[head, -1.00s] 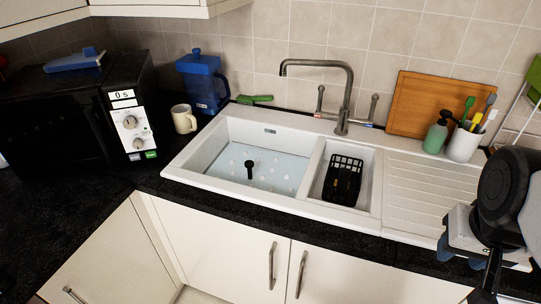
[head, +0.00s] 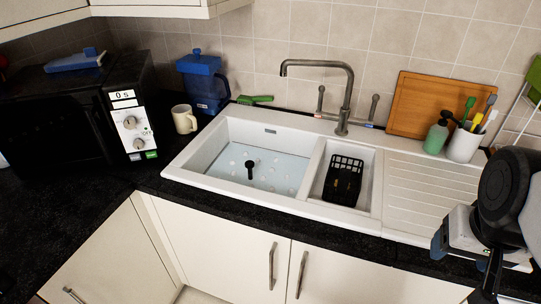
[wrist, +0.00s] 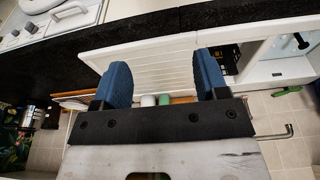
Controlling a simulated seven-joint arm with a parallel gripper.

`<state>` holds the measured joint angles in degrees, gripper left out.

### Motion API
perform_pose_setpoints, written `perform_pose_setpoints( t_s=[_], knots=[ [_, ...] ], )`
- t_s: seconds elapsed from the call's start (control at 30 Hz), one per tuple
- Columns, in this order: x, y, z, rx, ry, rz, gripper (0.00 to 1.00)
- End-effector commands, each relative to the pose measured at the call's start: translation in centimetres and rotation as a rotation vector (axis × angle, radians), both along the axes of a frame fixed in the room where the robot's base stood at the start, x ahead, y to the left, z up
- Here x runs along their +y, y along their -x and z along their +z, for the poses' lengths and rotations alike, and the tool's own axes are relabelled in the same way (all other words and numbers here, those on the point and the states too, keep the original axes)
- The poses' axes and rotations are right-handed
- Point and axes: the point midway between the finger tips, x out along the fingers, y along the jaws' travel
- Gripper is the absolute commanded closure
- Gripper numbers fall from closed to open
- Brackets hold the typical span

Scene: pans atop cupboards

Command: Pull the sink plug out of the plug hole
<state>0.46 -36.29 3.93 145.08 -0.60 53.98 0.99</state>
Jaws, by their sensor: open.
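The black sink plug (head: 250,168) stands upright in the left basin of the white sink (head: 190,165), amid pale water with whitish spots. Its top also shows at the right edge of the wrist view (wrist: 301,41). My gripper (head: 455,252) is at the far right of the head view, over the front of the drainer side, well away from the plug. In the wrist view my gripper (wrist: 160,72) shows two blue fingers wide apart with nothing held between them; the ribbed drainer lies beyond them. The plug hole is hidden in both views.
A black caddy (head: 343,180) sits in the small middle basin. The tap (head: 343,95) rises behind the sink. A cutting board (head: 425,100), soap bottle (head: 436,135) and brush cup (head: 464,145) stand at the back right. A mug (head: 184,119) and microwave (head: 130,115) are on the left.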

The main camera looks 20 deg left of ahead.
Motion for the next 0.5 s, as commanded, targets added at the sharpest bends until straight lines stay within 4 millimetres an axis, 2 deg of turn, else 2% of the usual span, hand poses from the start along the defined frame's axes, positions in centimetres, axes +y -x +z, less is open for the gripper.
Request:
perform_pose_setpoints(
  t_s=[0.27, 0.37, 0.5],
  knots=[
    [0.4, -1.1, 0.3, 0.004, -0.007, -0.018, 0.33],
    [0.9, -2.3, 0.5, 0.01, -0.015, -0.039, 0.33],
    [2.1, -4.9, 1.1, 0.022, -0.033, -0.087, 0.33]
  ],
)
